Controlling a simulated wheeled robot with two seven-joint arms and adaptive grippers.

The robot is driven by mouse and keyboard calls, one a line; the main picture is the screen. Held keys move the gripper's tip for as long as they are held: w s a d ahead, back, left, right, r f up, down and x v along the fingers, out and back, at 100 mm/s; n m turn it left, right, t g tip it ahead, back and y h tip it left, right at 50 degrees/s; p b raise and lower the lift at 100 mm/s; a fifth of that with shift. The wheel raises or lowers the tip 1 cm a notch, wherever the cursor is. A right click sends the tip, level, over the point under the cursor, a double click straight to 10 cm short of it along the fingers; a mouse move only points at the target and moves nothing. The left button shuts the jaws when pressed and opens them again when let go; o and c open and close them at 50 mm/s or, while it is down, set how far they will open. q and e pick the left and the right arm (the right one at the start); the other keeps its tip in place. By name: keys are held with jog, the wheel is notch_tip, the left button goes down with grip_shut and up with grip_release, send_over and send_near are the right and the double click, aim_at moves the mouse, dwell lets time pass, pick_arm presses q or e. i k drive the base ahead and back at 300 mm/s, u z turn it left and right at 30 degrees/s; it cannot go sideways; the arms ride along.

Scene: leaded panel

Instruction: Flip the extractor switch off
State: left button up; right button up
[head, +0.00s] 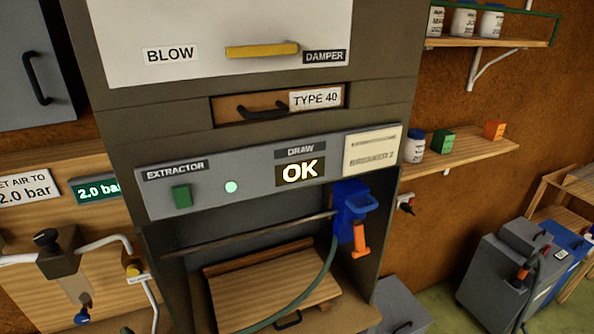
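The extractor switch (182,197) is a green block on the sloping grey control panel (260,186), under the label EXTRACTOR (175,171). I cannot tell from its shape which way it is set. Right of it a round pale-green lamp (231,187) is lit. Nothing covers the switch. Neither of my grippers is in view.
Above the panel are a TYPE 40 drawer (278,105) and a yellow damper handle (262,50). Below it, a blue holder (352,208) with an orange-handled tool and hose hangs at the right. A regulator (60,255) with white pipes stands at lower left.

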aim_at(181, 194)
jog(key=u, duration=0.55)
jog(key=k, duration=1.3)
jog(key=z, duration=0.3)
jog(key=i, duration=0.85)
jog(key=z, duration=0.4)
